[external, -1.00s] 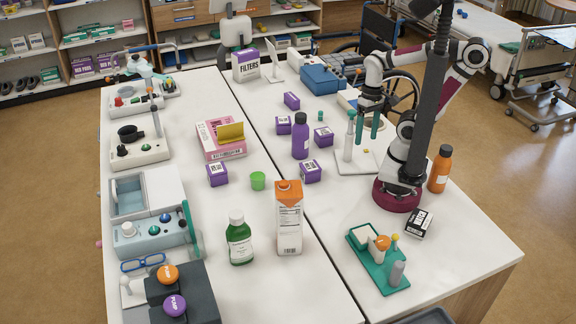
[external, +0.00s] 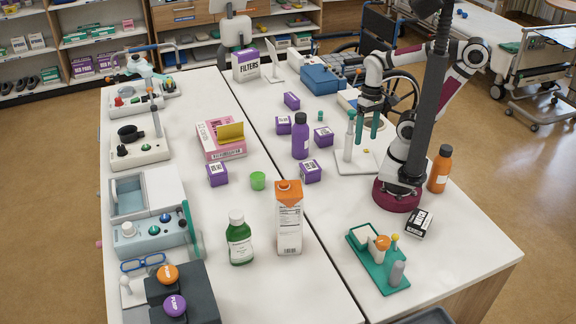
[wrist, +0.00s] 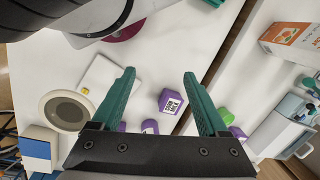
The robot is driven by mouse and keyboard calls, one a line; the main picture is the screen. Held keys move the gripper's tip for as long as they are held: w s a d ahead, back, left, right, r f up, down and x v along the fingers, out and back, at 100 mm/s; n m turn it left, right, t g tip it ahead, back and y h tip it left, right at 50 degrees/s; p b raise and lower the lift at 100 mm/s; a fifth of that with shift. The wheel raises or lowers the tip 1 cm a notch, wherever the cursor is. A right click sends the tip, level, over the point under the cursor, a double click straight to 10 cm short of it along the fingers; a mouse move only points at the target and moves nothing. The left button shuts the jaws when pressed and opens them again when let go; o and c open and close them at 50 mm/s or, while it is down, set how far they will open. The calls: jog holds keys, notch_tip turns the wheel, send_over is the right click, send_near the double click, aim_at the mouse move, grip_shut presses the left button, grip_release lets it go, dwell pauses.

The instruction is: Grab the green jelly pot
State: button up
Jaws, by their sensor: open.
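The green jelly pot (external: 258,180) is a small round green cup on the left-hand white table, between two purple boxes. In the wrist view a green pot (wrist: 225,115) shows just right of the right finger. My gripper (external: 368,130) has teal fingers pointing down above the right-hand table, beside the white stand, to the right of and farther back than the pot. In the wrist view my gripper (wrist: 160,75) is open, with nothing held between the fingers. It is well apart from the pot.
Purple boxes (external: 311,171) and a purple bottle (external: 300,136) stand between my gripper and the pot. An orange-topped carton (external: 289,220) and a green bottle (external: 239,240) stand nearer the camera. A pink box (external: 221,139) is behind the pot. A narrow gap separates the tables.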

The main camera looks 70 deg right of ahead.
jog(key=o, duration=0.4)
jog(key=shift+c, duration=0.2)
notch_tip(320, 180, up, 4)
jog(key=r+n+t+y, duration=0.1)
jog(key=n+t, duration=0.7)
jog(key=t, duration=0.5)
send_over(257, 175)
jog(key=s, duration=0.4)
jog(key=f, duration=0.6)
jog(key=d+f, duration=0.1)
jog(key=f, duration=1.1)
jog(key=shift+d+f, duration=0.2)
jog(key=shift+t, duration=0.3)
jog(key=x, duration=0.7)
jog(key=shift+w+f, duration=0.2)
jog(key=shift+f, duration=0.1)
